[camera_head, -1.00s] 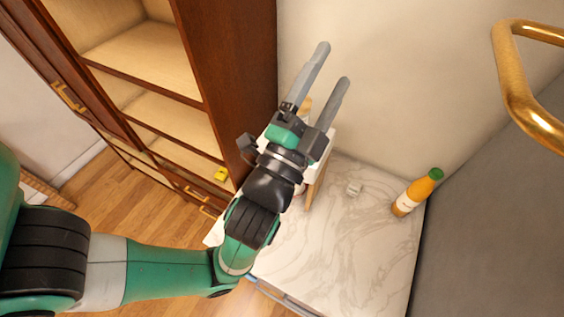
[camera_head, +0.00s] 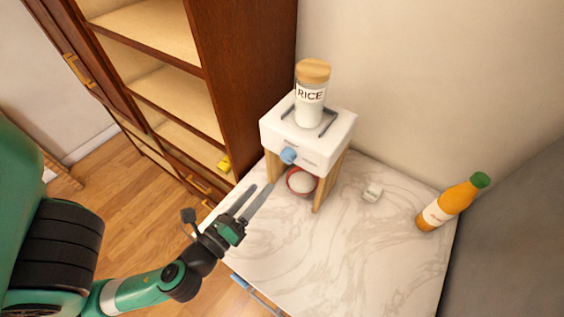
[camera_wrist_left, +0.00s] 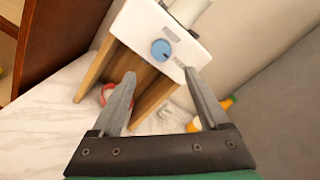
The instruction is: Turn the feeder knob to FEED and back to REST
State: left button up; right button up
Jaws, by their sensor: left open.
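The feeder (camera_head: 325,140) is a white box on wooden legs, standing on the marble counter. Its round blue knob (camera_head: 289,155) is on the front face. In the left wrist view the knob (camera_wrist_left: 161,50) shows ahead, between and beyond the fingertips, with small labels beside it that I cannot read. A jar marked RICE (camera_head: 311,95) with a wooden lid stands on top of the feeder. A red-rimmed bowl (camera_head: 301,181) with white contents sits underneath. My left gripper (camera_head: 261,191) is open and empty, in front of the feeder and apart from the knob. My right gripper is not in view.
An orange bottle (camera_head: 452,203) with a green cap and a small white object (camera_head: 373,193) stand on the marble counter (camera_head: 350,245) to the right. A wooden cabinet (camera_head: 235,80) rises at the left, with a yellow item (camera_head: 224,164) on a low shelf. The counter's front is clear.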

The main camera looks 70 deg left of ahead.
aim_at(286, 159)
pick_arm(q)
jog(key=p+x, duration=0.1)
jog(key=x, duration=0.2)
jog(key=p+x, duration=0.1)
jog(key=x, duration=0.2)
jog(key=p+x, duration=0.1)
jog(key=x, duration=0.3)
jog(key=shift+r+p, duration=0.4)
jog(key=shift+w+a+f, duration=0.15)
jog(key=shift+w+a, duration=0.1)
jog(key=shift+w, duration=0.1)
grip_shut()
